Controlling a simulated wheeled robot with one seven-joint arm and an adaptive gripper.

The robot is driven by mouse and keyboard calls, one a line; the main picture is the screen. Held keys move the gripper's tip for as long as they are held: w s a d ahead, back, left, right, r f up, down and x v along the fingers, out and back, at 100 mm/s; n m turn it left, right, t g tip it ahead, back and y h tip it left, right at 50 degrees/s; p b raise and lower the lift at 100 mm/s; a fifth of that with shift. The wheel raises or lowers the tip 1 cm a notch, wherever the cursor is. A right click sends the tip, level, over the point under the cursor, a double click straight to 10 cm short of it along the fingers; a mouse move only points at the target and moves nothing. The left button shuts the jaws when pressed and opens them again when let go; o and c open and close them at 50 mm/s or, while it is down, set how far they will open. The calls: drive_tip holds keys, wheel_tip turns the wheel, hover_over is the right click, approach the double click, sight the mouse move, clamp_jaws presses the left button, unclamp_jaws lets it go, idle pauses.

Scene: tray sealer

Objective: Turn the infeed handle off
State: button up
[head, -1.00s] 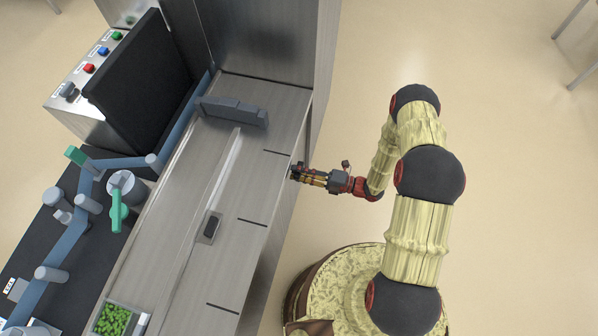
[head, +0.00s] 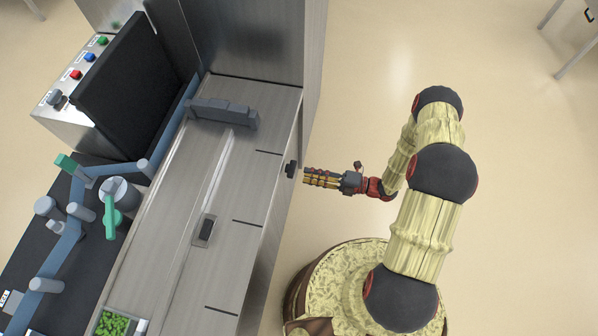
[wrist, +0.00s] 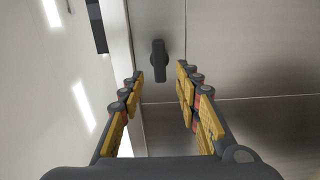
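The infeed handle, as I take it, is a small black turn handle (head: 291,169) on the machine's steel side panel. No label on it is readable. In the wrist view the handle (wrist: 159,61) lies straight ahead, its long bar running up and down the picture. My gripper (head: 306,178) is just off the panel, pointing at the handle with a gap between them. In the wrist view my gripper (wrist: 160,75) has its yellow-padded fingers spread apart with nothing between them.
The steel worktop (head: 215,265) edge runs beside my gripper. A grey bracket (head: 222,112) and a small dark switch (head: 207,229) sit on top. A tray of green pieces (head: 113,324) is at the near end.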

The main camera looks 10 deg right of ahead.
drive_tip(key=shift+v, duration=2.45)
